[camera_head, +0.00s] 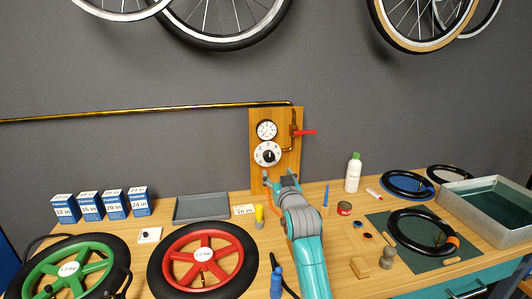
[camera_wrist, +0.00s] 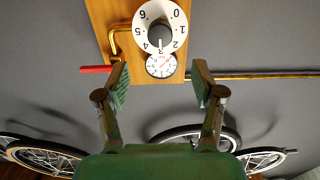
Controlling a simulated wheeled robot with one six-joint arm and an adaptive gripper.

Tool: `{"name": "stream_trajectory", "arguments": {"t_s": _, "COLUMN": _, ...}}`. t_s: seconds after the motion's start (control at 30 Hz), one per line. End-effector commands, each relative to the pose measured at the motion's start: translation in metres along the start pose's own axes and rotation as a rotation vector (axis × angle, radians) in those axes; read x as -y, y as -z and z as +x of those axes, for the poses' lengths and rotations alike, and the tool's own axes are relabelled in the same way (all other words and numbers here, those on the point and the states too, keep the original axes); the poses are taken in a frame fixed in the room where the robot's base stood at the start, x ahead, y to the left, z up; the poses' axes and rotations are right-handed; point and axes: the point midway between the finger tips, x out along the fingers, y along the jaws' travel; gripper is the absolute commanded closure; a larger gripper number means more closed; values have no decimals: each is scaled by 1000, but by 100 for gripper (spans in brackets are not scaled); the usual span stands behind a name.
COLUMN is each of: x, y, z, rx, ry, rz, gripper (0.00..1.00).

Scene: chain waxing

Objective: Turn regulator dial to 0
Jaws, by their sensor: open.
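The regulator dial (camera_head: 260,148) is a white numbered disc with a black knob, low on a wooden wall board (camera_head: 286,123). In the wrist view, which looks upside down, the dial (camera_wrist: 146,28) shows numbers from 0 to 6 around the knob (camera_wrist: 159,32). The knob's marker seems to point down in that view, between the 2 and the 4, but it is small. My gripper (camera_head: 282,178) is just below the dial in the head view, apart from it. In the wrist view my gripper (camera_wrist: 160,84) has its fingers spread with nothing between them.
A round gauge (camera_head: 267,130) sits above the dial. A red lever (camera_head: 305,132) juts right beside a brass pipe (camera_head: 150,112). Below are a grey tray (camera_head: 202,207), a red wheel (camera_head: 180,256), a green wheel (camera_head: 95,272) and a white bottle (camera_head: 353,174).

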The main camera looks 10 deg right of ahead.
Motion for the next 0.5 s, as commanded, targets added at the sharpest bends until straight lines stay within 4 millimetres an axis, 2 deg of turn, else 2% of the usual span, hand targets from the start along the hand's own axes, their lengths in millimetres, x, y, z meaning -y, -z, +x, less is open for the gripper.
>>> {"name": "stream_trajectory", "arguments": {"t_s": 0.23, "x": 0, "y": 0, "z": 10, "rx": 0, "ry": 0, "rz": 0, "gripper": 32}}
{"name": "stream_trajectory", "arguments": {"t_s": 0.5, "x": 0, "y": 1, "z": 53, "rx": -1, "ry": 0, "rz": 0, "gripper": 32}}
